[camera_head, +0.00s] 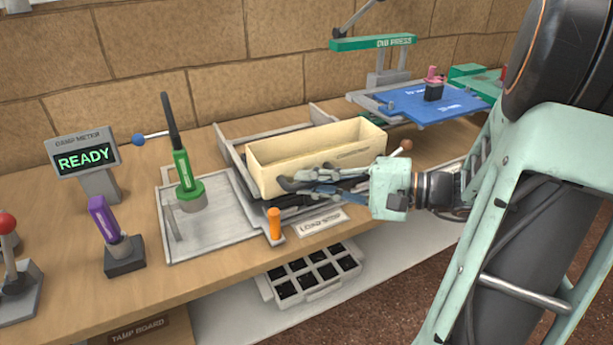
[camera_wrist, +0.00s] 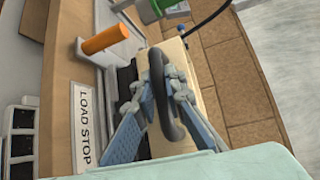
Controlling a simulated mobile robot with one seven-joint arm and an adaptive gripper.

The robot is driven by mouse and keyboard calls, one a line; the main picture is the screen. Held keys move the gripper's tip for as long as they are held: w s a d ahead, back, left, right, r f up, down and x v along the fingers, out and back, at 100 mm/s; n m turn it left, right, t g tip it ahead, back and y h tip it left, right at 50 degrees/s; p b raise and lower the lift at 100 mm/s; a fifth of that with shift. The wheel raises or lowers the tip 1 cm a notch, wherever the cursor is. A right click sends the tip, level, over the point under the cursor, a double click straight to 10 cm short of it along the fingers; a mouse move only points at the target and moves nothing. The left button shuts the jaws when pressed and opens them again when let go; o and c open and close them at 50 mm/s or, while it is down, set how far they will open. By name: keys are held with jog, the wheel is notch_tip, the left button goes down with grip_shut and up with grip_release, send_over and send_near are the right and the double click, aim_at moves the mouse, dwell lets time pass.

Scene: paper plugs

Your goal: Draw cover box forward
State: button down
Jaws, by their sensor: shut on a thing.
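The cover box (camera_head: 318,150), a long cream open-topped box, sits on a grey slide frame (camera_head: 232,150) at the middle of the bench. Its pale side also shows in the wrist view (camera_wrist: 178,58). A dark looped handle (camera_wrist: 156,75) stands out at the box's front. My gripper (camera_head: 290,188) reaches in from the right at the box's front side. In the wrist view my gripper (camera_wrist: 162,92) has its fingers on either side of the handle and is shut on it. In the head view the fingers hide most of the handle.
A "LOAD STOP" label (camera_head: 322,221) and an orange peg (camera_head: 274,223) are at the bench's front edge. A grey tray with a green-handled tool (camera_head: 182,170) stands left. A blue plate (camera_head: 430,103) lies right. A black-celled tray (camera_head: 312,276) sits below the edge.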

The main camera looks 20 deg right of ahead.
jog(key=c, duration=2)
grip_release()
jog(key=v, duration=1.2)
